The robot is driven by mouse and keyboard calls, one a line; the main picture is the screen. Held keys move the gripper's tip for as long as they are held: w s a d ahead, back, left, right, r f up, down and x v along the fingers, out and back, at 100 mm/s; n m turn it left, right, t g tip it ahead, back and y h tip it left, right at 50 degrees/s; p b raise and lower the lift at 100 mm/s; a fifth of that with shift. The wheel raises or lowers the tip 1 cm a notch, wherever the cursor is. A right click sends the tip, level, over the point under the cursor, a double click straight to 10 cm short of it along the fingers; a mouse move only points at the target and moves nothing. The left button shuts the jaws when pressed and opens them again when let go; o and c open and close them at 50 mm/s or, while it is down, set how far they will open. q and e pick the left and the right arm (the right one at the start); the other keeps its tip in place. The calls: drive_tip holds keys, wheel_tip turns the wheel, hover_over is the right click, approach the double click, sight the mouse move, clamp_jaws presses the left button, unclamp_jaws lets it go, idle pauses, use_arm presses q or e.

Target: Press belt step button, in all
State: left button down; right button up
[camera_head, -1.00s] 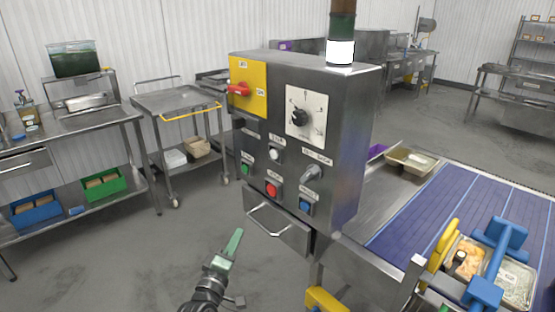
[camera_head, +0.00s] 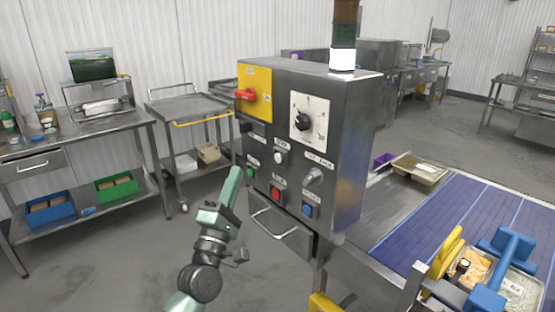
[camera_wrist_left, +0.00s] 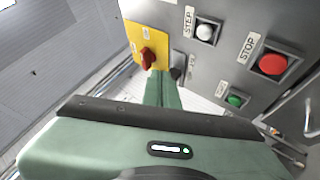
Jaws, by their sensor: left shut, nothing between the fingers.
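The control box (camera_head: 345,150) carries the white step button (camera_head: 280,158) on its front face; it reads STEP in the left wrist view (camera_wrist_left: 207,33). Below it are a green button (camera_head: 251,173) and the red STOP button (camera_head: 276,193), also in the left wrist view as green (camera_wrist_left: 237,100) and red (camera_wrist_left: 272,65). My left gripper (camera_head: 236,173) is shut and empty, pointing up at the left of the box, close to the green button in the picture. In the left wrist view its fingers (camera_wrist_left: 160,88) lie left of and below the step button. Contact cannot be told.
A yellow panel with a red rotary switch (camera_head: 246,94), a dial (camera_head: 303,122), a lever switch (camera_head: 314,177) and a blue button (camera_head: 309,211) share the box. A handle (camera_head: 275,228) projects below. The blue belt (camera_head: 440,220) runs at right. A cart (camera_head: 190,110) stands behind.

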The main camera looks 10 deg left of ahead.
sight(280, 158)
use_arm(q)
drive_tip(key=shift+w, duration=0.1)
drive_tip(key=w+d+b, duration=0.2)
drive_tip(key=w+d, duration=0.3)
drive_tip(key=w, duration=0.1)
drive_tip(key=shift+w+d, duration=0.25)
drive_tip(key=shift+w, duration=0.15)
idle(1.7)
drive_tip(key=shift+w+d+b, duration=0.25)
drive_tip(key=shift+w+b, duration=0.05)
